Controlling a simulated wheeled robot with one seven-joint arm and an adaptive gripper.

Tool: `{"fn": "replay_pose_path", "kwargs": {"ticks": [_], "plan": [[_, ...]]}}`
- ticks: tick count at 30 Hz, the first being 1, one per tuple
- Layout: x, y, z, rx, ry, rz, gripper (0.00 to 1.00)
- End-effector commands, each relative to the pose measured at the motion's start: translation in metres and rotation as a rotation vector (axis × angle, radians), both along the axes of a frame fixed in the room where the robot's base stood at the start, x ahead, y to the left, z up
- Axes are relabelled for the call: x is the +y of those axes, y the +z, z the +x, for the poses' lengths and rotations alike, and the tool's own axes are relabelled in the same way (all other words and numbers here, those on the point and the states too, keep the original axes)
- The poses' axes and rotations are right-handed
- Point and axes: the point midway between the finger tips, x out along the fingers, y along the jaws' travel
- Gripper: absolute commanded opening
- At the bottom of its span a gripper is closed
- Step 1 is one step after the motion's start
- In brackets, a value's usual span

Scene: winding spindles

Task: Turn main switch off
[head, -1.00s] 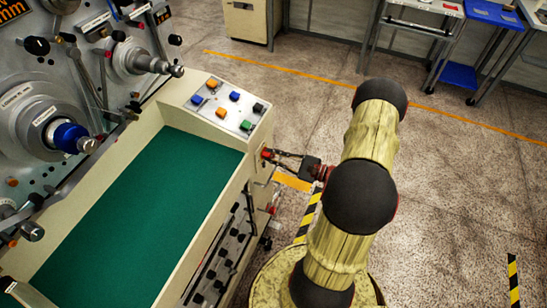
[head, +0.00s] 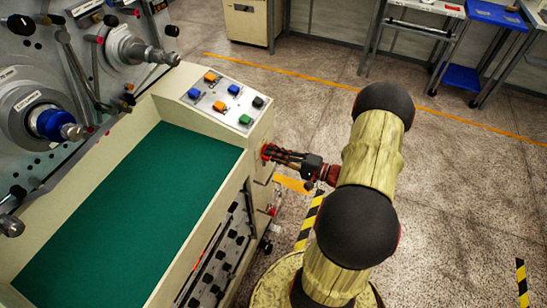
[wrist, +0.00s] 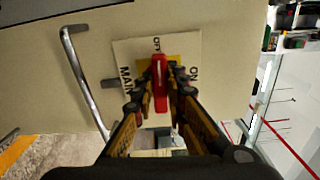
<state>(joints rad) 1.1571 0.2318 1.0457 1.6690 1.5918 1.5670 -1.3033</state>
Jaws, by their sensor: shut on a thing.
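The main switch is a red handle (wrist: 159,82) on a yellow patch of a white plate (wrist: 128,52) marked MAIN, ON and OFF. In the wrist view its upper end lines up with the OFF mark, and the ON mark lies to its right. My gripper (wrist: 160,92) has one finger on each side of the red handle and is shut on it. In the head view my gripper (head: 270,153) reaches from the right to the end face of the cream machine (head: 262,135), where the fingers mostly hide the switch.
A bent metal handle (wrist: 82,80) stands left of the plate in the wrist view. A sloped panel (head: 222,102) with several coloured buttons sits above the switch. Spindles (head: 130,50) stick out at the upper left. The floor to the right is open.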

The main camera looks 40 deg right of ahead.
Motion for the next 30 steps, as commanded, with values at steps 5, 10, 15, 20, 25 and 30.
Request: {"fn": "replay_pose_path", "kwargs": {"ticks": [5,10,15,20,25,30], "plan": [[0.0007,-0.0026,-0.0004,-0.019,0.0,-0.052,0.0],[0.0008,-0.0023,-0.0004,-0.029,0.0,-0.076,0.0],[0.0009,-0.0022,-0.0006,-0.031,0.0,-0.081,0.0],[0.001,-0.0023,-0.0005,-0.031,0.0,-0.082,0.0],[0.001,-0.0023,-0.0005,-0.031,0.0,-0.08,0.18],[0.0006,-0.0018,-0.0004,-0.032,0.0,-0.081,0.28]]}}
